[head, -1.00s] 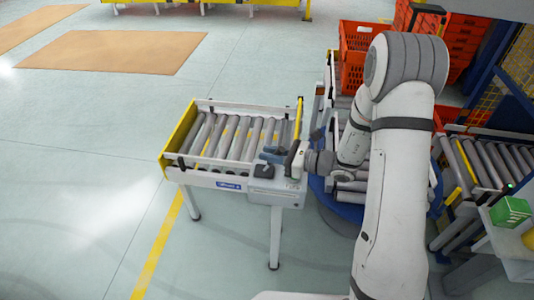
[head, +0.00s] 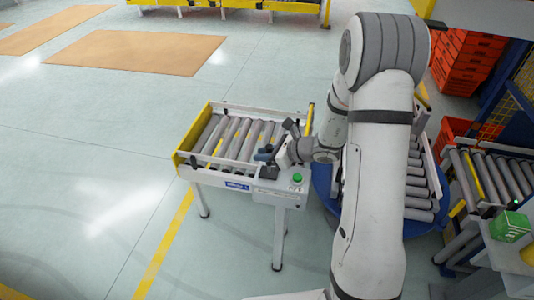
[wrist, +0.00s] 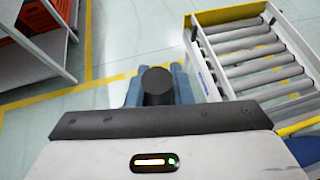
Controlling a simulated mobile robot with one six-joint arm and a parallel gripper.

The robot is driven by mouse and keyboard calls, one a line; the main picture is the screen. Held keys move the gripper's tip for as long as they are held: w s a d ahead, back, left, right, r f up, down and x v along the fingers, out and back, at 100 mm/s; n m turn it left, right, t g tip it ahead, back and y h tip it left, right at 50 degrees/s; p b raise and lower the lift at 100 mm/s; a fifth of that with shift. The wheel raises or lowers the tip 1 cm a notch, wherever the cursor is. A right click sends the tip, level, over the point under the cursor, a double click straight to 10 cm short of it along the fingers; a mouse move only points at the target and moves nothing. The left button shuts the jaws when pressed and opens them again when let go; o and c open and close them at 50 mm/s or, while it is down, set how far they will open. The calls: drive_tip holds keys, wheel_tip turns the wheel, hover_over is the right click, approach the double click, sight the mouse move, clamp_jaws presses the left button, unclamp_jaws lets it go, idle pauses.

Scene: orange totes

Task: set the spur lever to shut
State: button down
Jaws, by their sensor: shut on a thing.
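The spur is a short roller conveyor with yellow and white rails (head: 188,131), left of my arm in the head view. Its rollers also show at the right of the wrist view (wrist: 256,60). My gripper (head: 265,153) is at the spur's near right corner, by the control panel (head: 283,190). In the wrist view, the round black lever knob (wrist: 157,85) sits between the blue-grey fingers of my gripper (wrist: 158,92). The gripper is shut on it. The lever's shaft and any position marks are hidden.
A green lamp (head: 297,177) shows on the panel. A blue turntable with rollers (head: 412,223) lies right of the spur, partly behind my arm. Orange totes (head: 470,60) are stacked at the back right. A green box (head: 511,225) stands at right. The floor left is clear.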

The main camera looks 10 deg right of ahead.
drive_tip(key=c, duration=1.3)
unclamp_jaws()
drive_tip(key=shift+s, duration=0.15)
drive_tip(key=v, duration=0.7)
drive_tip(key=shift+s+d+b, duration=0.2)
drive_tip(key=shift+d+b, duration=0.1)
drive_tip(key=shift+b, duration=0.15)
drive_tip(key=shift+r, duration=0.1)
